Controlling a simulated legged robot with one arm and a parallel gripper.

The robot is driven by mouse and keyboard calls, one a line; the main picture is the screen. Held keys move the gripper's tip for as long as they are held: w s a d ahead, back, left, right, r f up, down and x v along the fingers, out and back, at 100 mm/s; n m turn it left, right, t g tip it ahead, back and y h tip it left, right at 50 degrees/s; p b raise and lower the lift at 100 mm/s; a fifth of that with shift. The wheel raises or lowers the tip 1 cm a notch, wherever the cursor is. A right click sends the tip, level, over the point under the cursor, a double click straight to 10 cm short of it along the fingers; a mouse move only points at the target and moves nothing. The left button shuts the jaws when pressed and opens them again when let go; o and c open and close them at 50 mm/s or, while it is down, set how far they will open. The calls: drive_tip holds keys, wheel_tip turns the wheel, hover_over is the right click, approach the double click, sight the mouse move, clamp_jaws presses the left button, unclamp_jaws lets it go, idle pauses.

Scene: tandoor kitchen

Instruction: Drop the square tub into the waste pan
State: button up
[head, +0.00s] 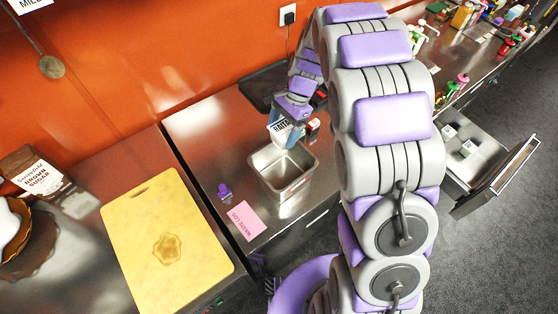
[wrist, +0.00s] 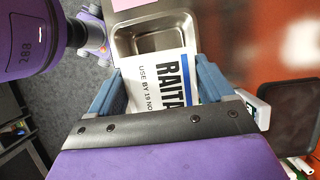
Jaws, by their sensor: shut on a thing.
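My gripper (head: 287,125) is shut on a white square tub (head: 281,127) with a "RAITA" label. In the wrist view the tub (wrist: 165,84) sits between the two blue fingers of my gripper (wrist: 158,88), its label reading "USE BY 19 NO". The waste pan (head: 264,173) is a steel rectangular pan on the steel counter, and its inside looks empty where it shows. In the head view the tub is at the pan's far edge, partly overlapping it in the picture. In the wrist view the pan (wrist: 122,45) shows just beyond the tub. The exact height of the tub over the pan is unclear.
A pink card (head: 246,219) lies in front of the pan, and a small purple item (head: 224,191) stands to its left. A small red box (head: 313,125) is near the gripper. A yellow cutting board (head: 150,225) lies on the left counter. An open drawer (head: 478,160) is at right.

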drive_tip(key=shift+f, duration=0.4)
drive_tip(key=f+b, duration=0.1)
drive_tip(key=d+f+b, duration=0.1)
drive_tip(key=f, duration=0.1)
drive_tip(key=f+b, duration=0.1)
drive_tip(key=shift+d+f, duration=0.2)
drive_tip(key=shift+d, duration=0.2)
drive_tip(key=shift+a+f+b, duration=0.35)
drive_tip(key=shift+f, duration=0.05)
drive_tip(key=shift+a, duration=0.45)
drive_tip(key=o, duration=0.9)
drive_tip(key=shift+d, duration=0.15)
drive_tip(key=shift+o, duration=0.9)
drive_tip(key=shift+d, duration=0.5)
drive_tip(key=p+v, duration=0.1)
drive_tip(key=v, duration=1.6)
drive_tip(key=shift+w+p, duration=0.15)
drive_tip(key=shift+p, duration=0.2)
drive_tip(key=shift+d+r, duration=0.15)
drive_tip(key=shift+d, duration=0.1)
